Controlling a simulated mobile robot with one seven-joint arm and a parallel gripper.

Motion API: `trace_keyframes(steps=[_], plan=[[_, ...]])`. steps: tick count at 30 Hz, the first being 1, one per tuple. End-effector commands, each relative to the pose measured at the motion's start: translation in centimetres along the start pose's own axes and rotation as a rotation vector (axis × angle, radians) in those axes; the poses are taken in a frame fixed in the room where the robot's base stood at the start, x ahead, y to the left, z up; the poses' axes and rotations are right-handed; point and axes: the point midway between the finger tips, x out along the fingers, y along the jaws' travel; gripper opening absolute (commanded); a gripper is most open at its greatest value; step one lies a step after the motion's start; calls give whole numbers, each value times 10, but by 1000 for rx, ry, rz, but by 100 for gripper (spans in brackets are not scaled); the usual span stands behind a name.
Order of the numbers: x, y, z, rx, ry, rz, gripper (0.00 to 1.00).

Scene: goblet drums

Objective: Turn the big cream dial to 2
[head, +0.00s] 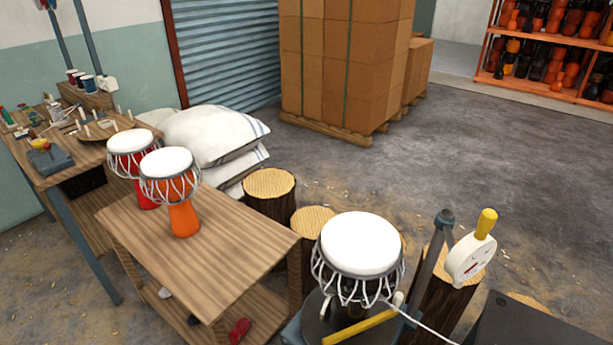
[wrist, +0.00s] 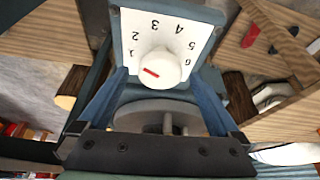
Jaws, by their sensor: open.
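The big cream dial (wrist: 165,69) is a round knob on a white plate (wrist: 148,14) numbered 1 to 6, seen in the wrist view. The numbers run from 1 at the left, over the top, to 6 at the right, and look upside down. The dial's red mark points left, slightly below the 1 in the picture. My gripper (wrist: 160,80) is open, with a blue finger to each side of the dial. I cannot tell whether either finger touches it. Neither this dial nor my gripper can be made out in the head view.
In the head view, a white-topped drum (head: 360,245) stands on a dark round stand, with a yellow bar (head: 360,328) in front. A cream disc with a yellow handle (head: 470,258) is at its right. A wooden table (head: 235,255) holds an orange drum (head: 184,217) and a red drum (head: 147,195).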

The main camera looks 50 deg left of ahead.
Motion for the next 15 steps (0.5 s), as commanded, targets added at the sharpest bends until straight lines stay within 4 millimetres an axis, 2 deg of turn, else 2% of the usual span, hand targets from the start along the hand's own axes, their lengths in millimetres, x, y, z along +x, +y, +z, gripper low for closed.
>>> trace_keyframes(steps=[5, 15], plan=[[-27, 0, -1, 1, 2, -1, 99], [-95, 0, -1, 1, 2, -1, 99]])
